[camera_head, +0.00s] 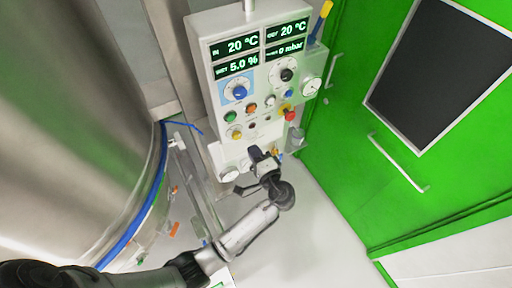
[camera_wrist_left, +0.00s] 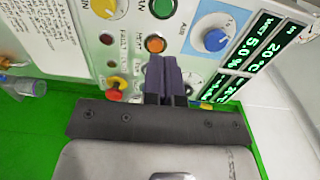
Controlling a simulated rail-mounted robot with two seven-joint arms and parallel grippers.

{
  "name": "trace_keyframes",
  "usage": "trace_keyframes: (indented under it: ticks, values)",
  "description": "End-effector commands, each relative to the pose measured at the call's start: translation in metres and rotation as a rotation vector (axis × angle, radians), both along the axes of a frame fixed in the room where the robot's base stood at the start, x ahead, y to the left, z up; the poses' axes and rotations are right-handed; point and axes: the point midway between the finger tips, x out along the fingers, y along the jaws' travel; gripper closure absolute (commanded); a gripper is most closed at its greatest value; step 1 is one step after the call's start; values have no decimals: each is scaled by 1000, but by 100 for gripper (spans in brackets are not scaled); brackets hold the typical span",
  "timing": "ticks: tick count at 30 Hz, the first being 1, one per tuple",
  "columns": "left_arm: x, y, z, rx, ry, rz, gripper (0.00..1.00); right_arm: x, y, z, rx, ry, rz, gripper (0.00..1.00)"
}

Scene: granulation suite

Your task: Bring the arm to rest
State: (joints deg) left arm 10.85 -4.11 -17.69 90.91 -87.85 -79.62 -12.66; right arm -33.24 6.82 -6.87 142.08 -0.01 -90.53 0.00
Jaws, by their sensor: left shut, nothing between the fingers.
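My left arm reaches in from the lower left in the head view. Its gripper (camera_head: 254,155) is in front of the lower part of the control panel (camera_head: 207,75). In the left wrist view the gripper's dark fingers (camera_wrist_left: 163,75) are together with nothing between them. They point at the panel, near an orange button (camera_wrist_left: 154,44). I cannot tell from these views whether the fingertips touch the panel. My right gripper is in neither view.
The panel has a blue knob (camera_head: 240,92), a red knob (camera_head: 291,115) and lit displays (camera_head: 242,45). A large steel vessel (camera_head: 75,110) stands at left. Green doors (camera_head: 350,130) with handles are at right. Pale floor (camera_head: 320,235) lies open below the doors.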

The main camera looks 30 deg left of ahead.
Motion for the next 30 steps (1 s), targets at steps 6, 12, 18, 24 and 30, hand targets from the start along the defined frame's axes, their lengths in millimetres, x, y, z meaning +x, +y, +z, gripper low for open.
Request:
trace_keyframes:
  ticks: [6, 12, 18, 24, 30]
  values:
    - [0, 0, 0, 0, 0, 0, 100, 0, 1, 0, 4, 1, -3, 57]
    - [-2, 1, -10, -86, -34, 16, 100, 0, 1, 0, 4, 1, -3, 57]
    - [-3, -11, -22, -491, -80, -1, 100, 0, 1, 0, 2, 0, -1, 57]
    - [-11, -32, 3, -978, -151, -84, 100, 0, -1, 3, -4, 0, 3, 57]
    - [-77, -51, 33, -1384, -90, -205, 100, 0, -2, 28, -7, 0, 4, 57]
